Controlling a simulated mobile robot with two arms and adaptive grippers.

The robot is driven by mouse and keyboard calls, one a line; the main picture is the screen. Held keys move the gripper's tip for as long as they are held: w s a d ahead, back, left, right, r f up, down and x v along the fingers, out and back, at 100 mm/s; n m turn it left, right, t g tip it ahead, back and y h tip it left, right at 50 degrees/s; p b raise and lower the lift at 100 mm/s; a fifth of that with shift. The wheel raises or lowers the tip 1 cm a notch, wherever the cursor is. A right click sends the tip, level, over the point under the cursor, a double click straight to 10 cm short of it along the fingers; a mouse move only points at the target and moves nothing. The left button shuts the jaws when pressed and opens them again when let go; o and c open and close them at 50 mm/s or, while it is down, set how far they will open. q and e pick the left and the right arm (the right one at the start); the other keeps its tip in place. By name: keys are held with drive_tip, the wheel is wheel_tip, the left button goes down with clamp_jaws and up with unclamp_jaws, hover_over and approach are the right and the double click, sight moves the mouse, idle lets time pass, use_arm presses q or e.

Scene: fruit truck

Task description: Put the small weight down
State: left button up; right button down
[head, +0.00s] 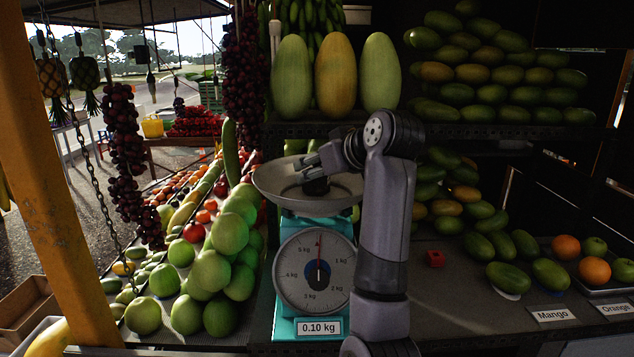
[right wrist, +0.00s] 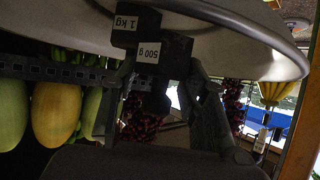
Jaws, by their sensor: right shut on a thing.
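My right gripper (head: 312,172) reaches in over the metal pan (head: 345,190) of the turquoise scale (head: 285,240). It is shut on a dark weight (head: 316,187) at the pan. I cannot tell whether the held weight rests on the pan. The dial needle points near zero and the display (head: 319,327) reads 0.10 kg. My left gripper is out of view.
Green fruit (head: 215,265) is piled left of the scale. Three large melons (head: 335,75) stand on the shelf behind the pan. Mangoes (head: 510,278) lie farther right.

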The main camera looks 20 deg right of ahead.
sight(324, 183)
wheel_tip(324, 183, down, 3)
drive_tip(key=shift+a+p, duration=0.1)
drive_tip(key=shift+p, duration=0.35)
drive_tip(key=shift+f, duration=0.35)
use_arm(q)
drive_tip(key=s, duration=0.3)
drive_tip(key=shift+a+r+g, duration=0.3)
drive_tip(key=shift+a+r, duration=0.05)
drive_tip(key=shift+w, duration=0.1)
use_arm(e)
drive_tip(key=shift+f, duration=0.1)
drive_tip(key=c, duration=1.3)
unclamp_jaws()
drive_tip(key=shift+f, duration=0.1)
drive_tip(key=shift+c, duration=0.2)
drive_tip(key=shift+o, duration=0.6)
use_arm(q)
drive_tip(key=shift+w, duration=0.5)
